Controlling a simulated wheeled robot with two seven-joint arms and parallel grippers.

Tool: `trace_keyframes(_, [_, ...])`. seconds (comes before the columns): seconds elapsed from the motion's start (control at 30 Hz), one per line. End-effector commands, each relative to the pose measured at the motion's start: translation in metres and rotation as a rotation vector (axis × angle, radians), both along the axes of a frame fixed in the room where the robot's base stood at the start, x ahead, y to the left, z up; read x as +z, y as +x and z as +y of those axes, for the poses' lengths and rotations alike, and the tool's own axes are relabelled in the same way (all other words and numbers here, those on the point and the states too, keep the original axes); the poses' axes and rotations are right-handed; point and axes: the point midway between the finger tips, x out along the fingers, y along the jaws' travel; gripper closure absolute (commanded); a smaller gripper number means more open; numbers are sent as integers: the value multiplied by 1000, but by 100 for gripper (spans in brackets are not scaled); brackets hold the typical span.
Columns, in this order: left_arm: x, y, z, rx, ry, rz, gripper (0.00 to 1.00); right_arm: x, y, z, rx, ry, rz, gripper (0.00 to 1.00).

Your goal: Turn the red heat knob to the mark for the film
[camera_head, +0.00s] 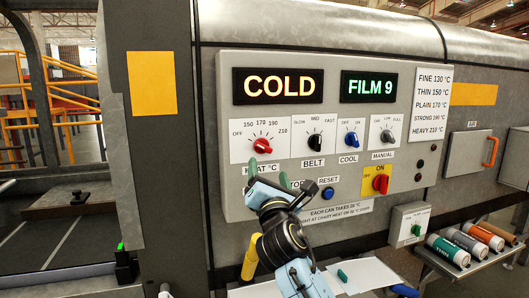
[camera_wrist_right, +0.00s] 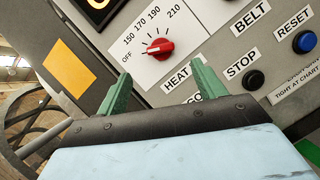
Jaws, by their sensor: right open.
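The red heat knob (camera_head: 262,145) sits on a white dial plate marked OFF, 150, 170, 190 and 210 on the grey control panel. In the right wrist view the knob (camera_wrist_right: 160,47) has its pale pointer toward the left, near OFF. My right gripper (camera_head: 268,174) is open and empty, just below the knob and apart from it. Its two green fingers also show in the right wrist view (camera_wrist_right: 162,80), with the knob beyond the gap between them. A film chart (camera_head: 433,103) lists temperatures from FINE 130 to HEAVY 210. My left gripper is not in view.
Displays read COLD (camera_head: 278,85) and FILM 9 (camera_head: 369,87). Belt (camera_head: 314,142), cool (camera_head: 351,139) and manual (camera_head: 387,136) knobs stand to the right. A red switch (camera_head: 380,184) and a blue RESET button (camera_head: 327,193) are lower. Several rolls (camera_head: 447,251) lie at the lower right.

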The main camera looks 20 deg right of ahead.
Motion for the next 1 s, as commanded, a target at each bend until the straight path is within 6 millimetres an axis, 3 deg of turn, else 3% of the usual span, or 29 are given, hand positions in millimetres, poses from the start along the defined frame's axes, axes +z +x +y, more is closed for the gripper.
trace_keyframes(0.2, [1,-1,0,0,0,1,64,14,39,-7,0,3,1,31])
trace_keyframes(0.5, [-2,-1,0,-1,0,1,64,27,77,-14,-1,5,2,31])
trace_keyframes(1.0, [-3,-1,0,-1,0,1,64,31,91,-16,2,5,3,31])
